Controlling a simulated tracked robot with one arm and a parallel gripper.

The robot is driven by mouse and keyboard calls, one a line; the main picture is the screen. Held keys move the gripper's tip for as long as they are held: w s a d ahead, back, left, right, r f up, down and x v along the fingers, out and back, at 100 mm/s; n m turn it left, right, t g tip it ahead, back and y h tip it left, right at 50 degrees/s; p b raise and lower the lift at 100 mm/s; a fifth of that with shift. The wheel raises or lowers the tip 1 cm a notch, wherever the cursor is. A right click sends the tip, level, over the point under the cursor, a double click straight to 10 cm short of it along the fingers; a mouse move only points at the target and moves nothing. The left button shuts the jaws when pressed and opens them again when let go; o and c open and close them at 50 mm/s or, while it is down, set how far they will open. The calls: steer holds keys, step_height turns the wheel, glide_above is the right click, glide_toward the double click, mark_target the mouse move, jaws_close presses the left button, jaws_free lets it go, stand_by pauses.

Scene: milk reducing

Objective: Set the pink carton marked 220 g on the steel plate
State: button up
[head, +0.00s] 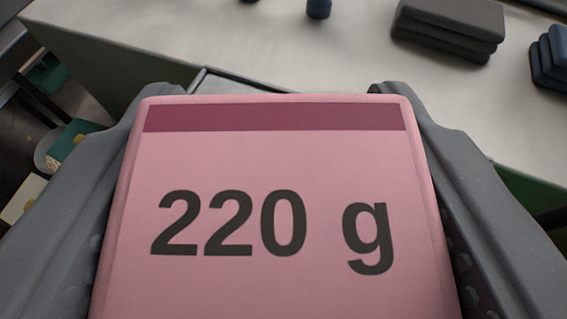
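The pink carton (270,160) marked "220 g" fills the lower middle of the head view, with a darker pink band near its top edge. My gripper (270,92) is shut on it, one grey finger along each side. The carton hides most of what lies below and beyond it. A thin-rimmed grey panel edge (235,82) shows just past the carton's top; I cannot tell whether it is the steel plate.
A pale worktop (290,45) spans the back. Stacked dark grey blocks (448,28) and dark blue blocks (551,58) stand at its right. A small blue cylinder (318,9) stands at the top. Teal and cream boxes (72,138) lie lower at the left.

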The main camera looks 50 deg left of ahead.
steer(key=shift+f, duration=0.1)
steer(key=o, duration=1.1)
steer(key=shift+s+d+r, duration=0.3)
steer(key=shift+d+r, duration=0.05)
steer(key=shift+d, duration=0.1)
steer(key=p+v, duration=0.1)
steer(key=v, duration=0.9)
steer(key=shift+s+d, duration=0.3)
